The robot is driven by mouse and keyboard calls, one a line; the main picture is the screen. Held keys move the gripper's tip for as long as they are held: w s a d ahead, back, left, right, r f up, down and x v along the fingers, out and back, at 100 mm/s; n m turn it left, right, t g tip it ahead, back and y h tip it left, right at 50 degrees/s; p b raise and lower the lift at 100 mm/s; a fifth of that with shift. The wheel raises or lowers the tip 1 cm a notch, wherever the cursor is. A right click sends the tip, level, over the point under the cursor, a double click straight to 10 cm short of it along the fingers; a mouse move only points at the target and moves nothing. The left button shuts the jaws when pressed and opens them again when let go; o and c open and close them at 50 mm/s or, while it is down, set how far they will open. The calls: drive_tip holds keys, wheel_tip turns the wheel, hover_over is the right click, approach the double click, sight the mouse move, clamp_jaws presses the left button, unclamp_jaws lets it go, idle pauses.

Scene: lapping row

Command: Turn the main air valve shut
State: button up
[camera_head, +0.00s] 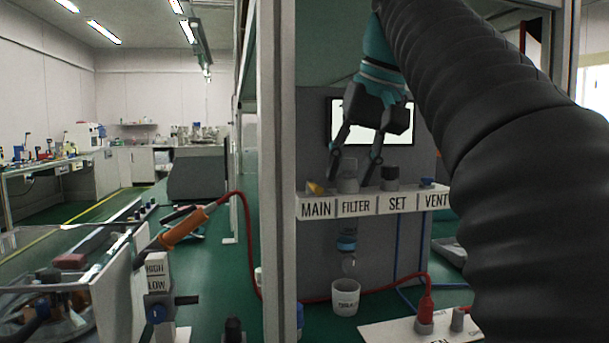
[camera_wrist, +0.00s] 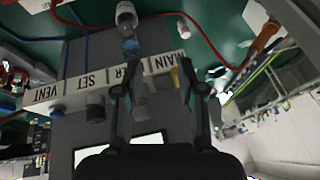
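The main air valve is the small yellow handle (camera_head: 316,188) above the MAIN label (camera_head: 316,209) at the left end of the white labelled ledge. It also shows as a small yellow piece (camera_wrist: 175,79) in the wrist view, near the right finger and partly hidden by it. Its exact turn is hard to tell. My gripper (camera_head: 351,181) is open and empty, pointing down over the ledge, right of the yellow handle. In the wrist view, my gripper (camera_wrist: 160,90) has its fingers wide apart, with the grey filter top (camera_wrist: 140,91) seen between them. I cannot tell whether anything touches.
A dark SET knob (camera_head: 390,178) and a blue VENT knob (camera_head: 428,183) stand further right on the ledge. A clear filter bowl (camera_head: 348,263) hangs below, above a white cup (camera_head: 345,296). A frame post (camera_head: 278,170) stands close left. A red hose (camera_head: 385,286) runs below.

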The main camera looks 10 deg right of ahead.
sight(316, 186)
drive_tip(key=w, duration=0.2)
drive_tip(key=w+a, duration=0.1)
drive_tip(key=w, duration=0.1)
drive_tip(key=w+a+p, duration=0.1)
drive_tip(key=w, duration=0.1)
drive_tip(key=shift+a, duration=0.15)
drive_tip(key=shift+b+x, duration=0.6)
drive_tip(key=shift+x, duration=0.5)
drive_tip(key=shift+w+a+f, duration=0.1)
drive_tip(key=shift+w+f, duration=0.2)
drive_tip(key=shift+f, duration=0.1)
